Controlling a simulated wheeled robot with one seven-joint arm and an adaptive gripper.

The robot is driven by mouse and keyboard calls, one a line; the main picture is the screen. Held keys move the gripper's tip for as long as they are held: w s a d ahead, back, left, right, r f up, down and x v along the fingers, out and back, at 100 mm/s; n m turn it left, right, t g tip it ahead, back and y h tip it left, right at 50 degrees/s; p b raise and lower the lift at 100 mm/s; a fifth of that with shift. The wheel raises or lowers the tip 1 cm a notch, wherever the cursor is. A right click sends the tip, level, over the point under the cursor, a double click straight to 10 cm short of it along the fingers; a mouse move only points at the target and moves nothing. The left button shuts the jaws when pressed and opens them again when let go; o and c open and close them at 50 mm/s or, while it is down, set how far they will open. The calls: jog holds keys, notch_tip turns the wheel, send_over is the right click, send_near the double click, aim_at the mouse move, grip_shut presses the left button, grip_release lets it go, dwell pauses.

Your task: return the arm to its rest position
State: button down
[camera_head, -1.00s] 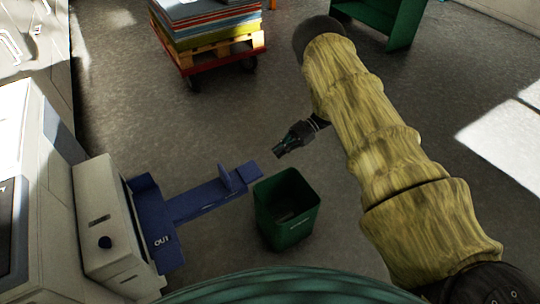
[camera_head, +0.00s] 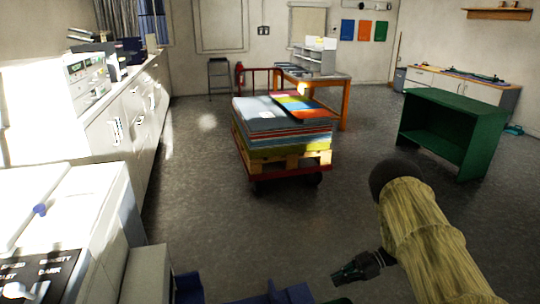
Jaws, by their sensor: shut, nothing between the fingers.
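My gripper (camera_head: 350,273) is at the lower right of the head view, at the end of my arm in its tan, ribbed cover. Its dark fingers point to the left and look closed, with nothing between them. It hangs over the grey floor, apart from the furniture. The lower part of my arm is cut off by the picture's bottom edge.
A red cart (camera_head: 259,173) with a pallet and stacked coloured sheets stands ahead. A green open cabinet (camera_head: 475,119) stands at right. A white machine (camera_head: 75,225) and counters (camera_head: 128,123) line the left. Floor (camera_head: 215,228) between them is clear.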

jog(key=s+a+f+m+t+h, duration=0.3)
jog(key=a+f+m+t, duration=0.4)
jog(key=m+t, duration=0.15)
jog(key=s+f+m+h, duration=0.5)
jog(key=s+m+h, duration=0.15)
jog(key=s, duration=0.75)
jog(key=s+r+m+g+h, duration=0.1)
jog(key=s+m+g+h, duration=0.15)
jog(key=s, duration=1.05)
jog(key=s+r+m+g+h, duration=0.1)
jog(key=s+r+m+g, duration=0.2)
jog(key=s, duration=1)
notch_tip(320, 180, up, 6)
jog(key=g+p, duration=0.1)
jog(key=p, duration=0.6)
jog(key=shift+w+d, duration=0.15)
jog(key=shift+d, duration=0.05)
jog(key=shift+a+n, duration=0.1)
jog(key=shift+n, duration=0.15)
